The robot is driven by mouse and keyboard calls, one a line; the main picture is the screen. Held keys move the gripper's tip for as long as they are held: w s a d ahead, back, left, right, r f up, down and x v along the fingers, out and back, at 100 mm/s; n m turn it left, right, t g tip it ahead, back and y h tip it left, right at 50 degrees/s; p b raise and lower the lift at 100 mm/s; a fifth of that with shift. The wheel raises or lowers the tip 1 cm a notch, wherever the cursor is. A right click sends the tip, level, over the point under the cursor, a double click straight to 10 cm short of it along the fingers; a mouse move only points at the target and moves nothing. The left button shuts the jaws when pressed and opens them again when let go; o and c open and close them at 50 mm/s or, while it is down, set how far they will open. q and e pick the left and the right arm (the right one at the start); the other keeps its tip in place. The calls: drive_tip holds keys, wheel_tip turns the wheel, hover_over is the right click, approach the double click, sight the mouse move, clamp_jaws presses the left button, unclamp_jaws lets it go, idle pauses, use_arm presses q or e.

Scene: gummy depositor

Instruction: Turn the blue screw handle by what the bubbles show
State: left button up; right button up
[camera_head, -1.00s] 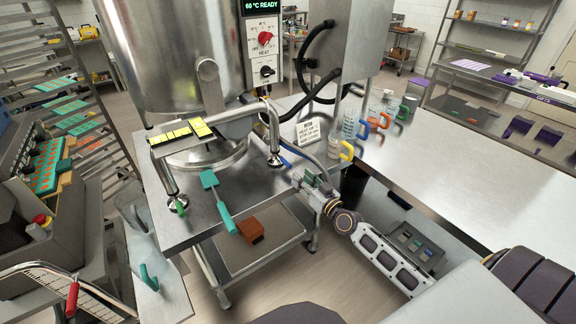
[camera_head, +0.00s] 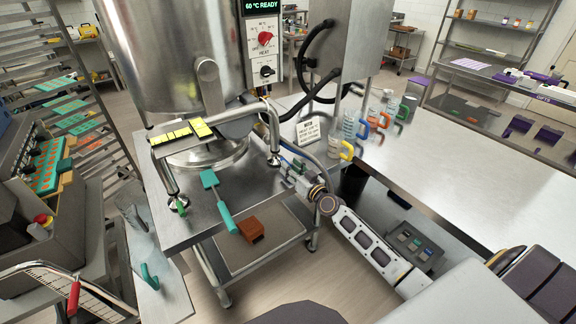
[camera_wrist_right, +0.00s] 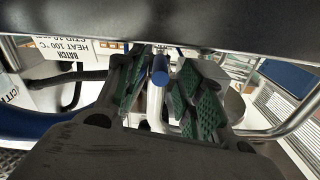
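The blue screw handle (camera_wrist_right: 159,70) shows in the right wrist view as a blue-tipped rod between my two green-padded fingers. My right gripper (camera_wrist_right: 160,95) is open around it, with small gaps on both sides; contact is not clear. In the head view my right gripper (camera_head: 294,172) is at the cart's right edge, beside the right foot (camera_head: 274,159) of the depositor frame. The left foot (camera_head: 178,203) has a small green part beside it. The bubbles cannot be made out. My left gripper is not in view.
A batch sign (camera_head: 308,131) and jugs with coloured handles (camera_head: 345,150) stand behind my right gripper. A dark hose (camera_head: 320,90) hangs above.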

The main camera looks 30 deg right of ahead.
drive_tip(key=shift+w+a, duration=0.2)
drive_tip(key=shift+w, duration=1)
clamp_jaws()
